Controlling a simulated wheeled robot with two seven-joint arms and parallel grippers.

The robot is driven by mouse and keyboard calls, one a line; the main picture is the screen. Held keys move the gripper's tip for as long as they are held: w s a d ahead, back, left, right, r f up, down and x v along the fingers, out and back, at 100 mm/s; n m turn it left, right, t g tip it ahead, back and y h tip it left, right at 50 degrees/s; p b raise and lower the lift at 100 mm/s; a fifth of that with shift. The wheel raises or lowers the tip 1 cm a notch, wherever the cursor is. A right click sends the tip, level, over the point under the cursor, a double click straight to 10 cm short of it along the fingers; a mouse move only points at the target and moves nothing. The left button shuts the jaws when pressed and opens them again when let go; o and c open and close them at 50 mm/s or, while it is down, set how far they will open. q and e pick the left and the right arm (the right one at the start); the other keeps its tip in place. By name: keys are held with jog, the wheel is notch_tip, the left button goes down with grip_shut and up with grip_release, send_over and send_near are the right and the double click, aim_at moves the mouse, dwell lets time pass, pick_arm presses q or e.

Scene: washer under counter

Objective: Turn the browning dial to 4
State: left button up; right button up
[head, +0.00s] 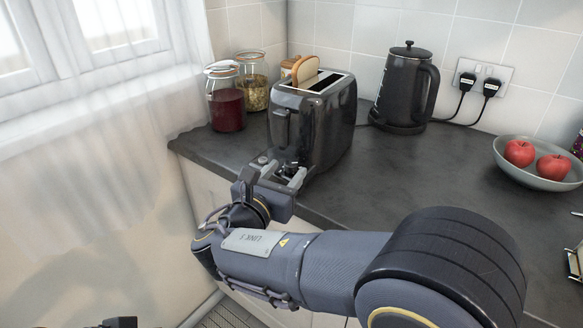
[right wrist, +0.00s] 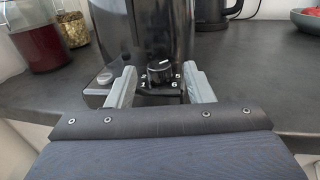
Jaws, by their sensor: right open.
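The black toaster (head: 313,118) stands on the dark counter with a slice of bread (head: 305,69) in one slot. Its browning dial (right wrist: 159,75) is a small black knob low on its front, with a white pointer mark near the top, tilted slightly right. Small white numbers surround it; 1 is at lower left and 6 at lower right. My right gripper (head: 282,175) is at the toaster's front. In the right wrist view its open fingers (right wrist: 160,88) stand either side of the dial, with gaps visible. A dark part at the head view's lower left may be my left gripper.
Two glass jars, one red (head: 226,98) and one with pale contents (head: 252,82), stand left of the toaster. A black kettle (head: 405,88) is behind right, its cord near a wall socket (head: 483,76). A bowl (head: 540,174) of apples is at right. The counter (head: 420,165) between is clear.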

aim_at(291, 168)
jog(key=shift+x, duration=1.85)
jog(key=c, duration=1)
jog(key=shift+o, duration=0.2)
jog(key=shift+d+f+n+t+y+b, duration=0.1)
jog(key=shift+n+t+y+b, duration=0.3)
jog(key=shift+n+y+b, duration=0.55)
jog(key=y, duration=0.1)
jog(key=n+y+b, duration=0.1)
jog(key=y, duration=0.1)
jog(key=shift+f+n+t+y, duration=0.1)
jog(key=shift+n+t+y, duration=0.15)
jog(key=shift+t, duration=0.05)
jog(key=shift+n+y, duration=0.4)
jog(key=shift+y, duration=0.4)
